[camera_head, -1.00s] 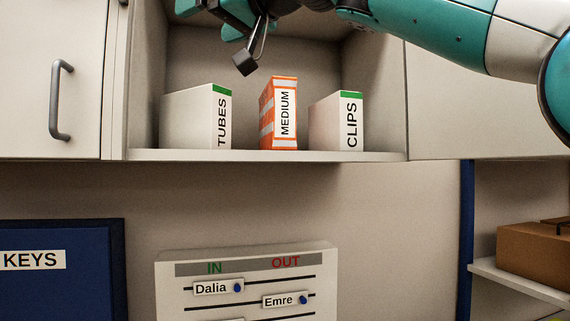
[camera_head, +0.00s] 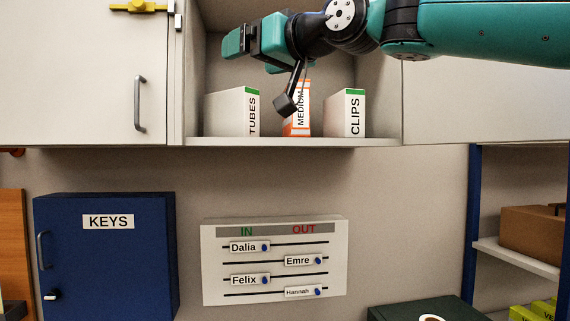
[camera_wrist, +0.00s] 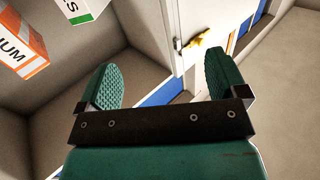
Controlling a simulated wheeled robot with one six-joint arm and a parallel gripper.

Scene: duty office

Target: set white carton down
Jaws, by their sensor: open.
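Two white cartons with green top edges stand upright on the open cupboard shelf: one marked TUBES (camera_head: 232,113) at the left, one marked CLIPS (camera_head: 345,114) at the right. An orange-and-white MEDIUM box (camera_head: 297,120) stands between them, partly hidden by my arm. My gripper (camera_head: 252,48) is open in front of the upper part of the cupboard, above the cartons and apart from them. In the wrist view nothing is between the fingers (camera_wrist: 160,74). The MEDIUM box (camera_wrist: 22,42) and part of a white carton (camera_wrist: 84,8) show there at upper left.
The shelf edge (camera_head: 290,142) runs below the cartons. A closed cupboard door (camera_head: 70,80) with a grey handle is at left. A blue KEYS cabinet (camera_head: 105,265) and an IN/OUT board (camera_head: 275,262) are below. A cardboard box (camera_head: 532,230) sits on side shelving at right.

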